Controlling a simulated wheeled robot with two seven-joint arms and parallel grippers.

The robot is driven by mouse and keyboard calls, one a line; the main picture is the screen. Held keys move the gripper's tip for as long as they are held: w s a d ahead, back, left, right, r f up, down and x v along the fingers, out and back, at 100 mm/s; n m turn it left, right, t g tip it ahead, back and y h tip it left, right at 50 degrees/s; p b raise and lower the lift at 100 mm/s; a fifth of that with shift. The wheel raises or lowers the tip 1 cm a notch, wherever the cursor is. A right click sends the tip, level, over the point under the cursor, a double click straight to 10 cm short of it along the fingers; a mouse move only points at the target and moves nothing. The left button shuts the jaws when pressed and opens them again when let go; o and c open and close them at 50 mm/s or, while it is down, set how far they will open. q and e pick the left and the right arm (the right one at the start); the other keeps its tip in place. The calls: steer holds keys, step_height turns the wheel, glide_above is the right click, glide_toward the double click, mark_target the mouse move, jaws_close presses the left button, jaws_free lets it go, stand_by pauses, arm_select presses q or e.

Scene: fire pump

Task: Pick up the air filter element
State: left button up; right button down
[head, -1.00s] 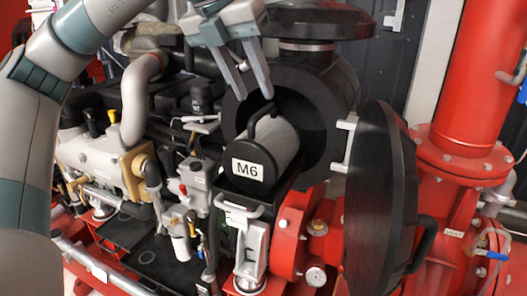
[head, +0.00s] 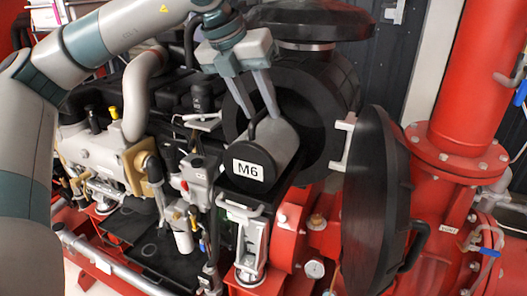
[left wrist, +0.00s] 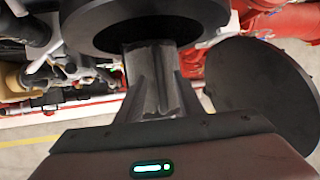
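The air filter element (head: 274,141) is a grey cylinder with a black end cap, a white M6 label and a black loop handle (head: 252,123). It lies partly inside the round black housing (head: 325,92), its capped end facing out. My left gripper (head: 263,118) comes from above, with its two fingers apart and their tips beside the handle. Whether they touch it cannot be told. In the left wrist view, the grey filter (left wrist: 150,62) shows between the fingers (left wrist: 157,82), in front of the housing's dark ring (left wrist: 85,28). My right gripper is not in view.
The housing's round black lid (head: 375,200) stands open at right. Red pipes and flanges (head: 455,150) fill the right side. Engine parts, hoses and a beige bracket (head: 142,168) crowd the left. Free room is mainly in front of the filter cap.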

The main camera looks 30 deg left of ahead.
arm_select(q)
jaws_close()
stand_by(1.3)
